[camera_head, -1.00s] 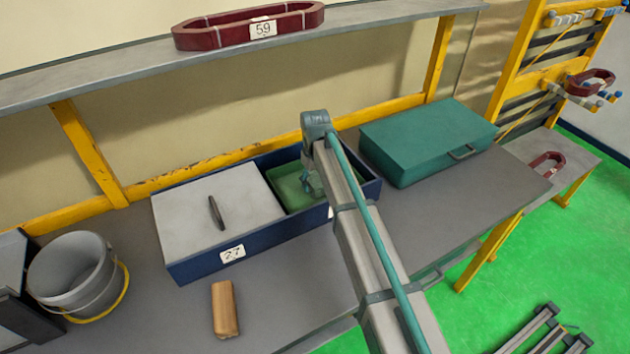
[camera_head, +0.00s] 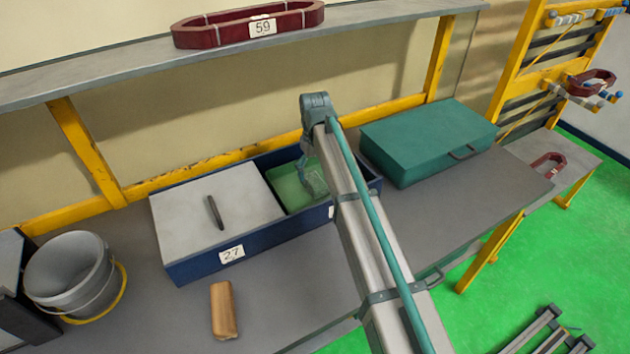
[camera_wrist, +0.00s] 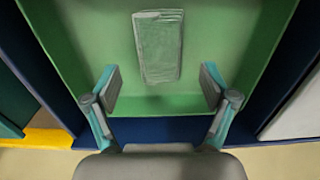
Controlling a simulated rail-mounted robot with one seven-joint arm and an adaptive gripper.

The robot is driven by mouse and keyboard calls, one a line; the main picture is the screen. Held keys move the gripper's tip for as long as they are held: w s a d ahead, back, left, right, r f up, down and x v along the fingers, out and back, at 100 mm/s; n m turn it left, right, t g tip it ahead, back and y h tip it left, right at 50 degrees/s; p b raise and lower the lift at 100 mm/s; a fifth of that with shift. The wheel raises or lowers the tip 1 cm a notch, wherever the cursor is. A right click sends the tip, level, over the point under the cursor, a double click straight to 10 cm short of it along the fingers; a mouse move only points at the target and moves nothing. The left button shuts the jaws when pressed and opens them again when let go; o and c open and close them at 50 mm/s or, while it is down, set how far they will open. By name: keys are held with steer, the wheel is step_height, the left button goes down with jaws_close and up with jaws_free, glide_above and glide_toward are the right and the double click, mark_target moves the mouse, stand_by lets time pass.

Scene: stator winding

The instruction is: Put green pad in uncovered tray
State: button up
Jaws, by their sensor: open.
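The blue tray box (camera_head: 290,222) is divided in two. Its left part lies under a grey lid; its right part is uncovered and green inside. The green pad (camera_wrist: 158,46), a pale green block, lies in this uncovered part in the wrist view. It also shows in the head view (camera_head: 315,183), partly behind my arm. My gripper (camera_wrist: 161,88) is open and empty above the uncovered part. Its two fingers are spread apart, and the pad lies beyond the fingertips, untouched as far as I can see.
The grey lid (camera_head: 210,205) has a dark handle. A teal case (camera_head: 425,140) stands right of the tray. A wooden block (camera_head: 224,310) and a grey bucket (camera_head: 70,270) are at the front left. A shelf (camera_head: 120,75) with a dark red coil runs above.

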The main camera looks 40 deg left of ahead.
mark_target(316, 180)
step_height(316, 180, up, 7)
steer(key=b, duration=0.1)
steer(key=shift+w, duration=0.1)
stand_by(0.5)
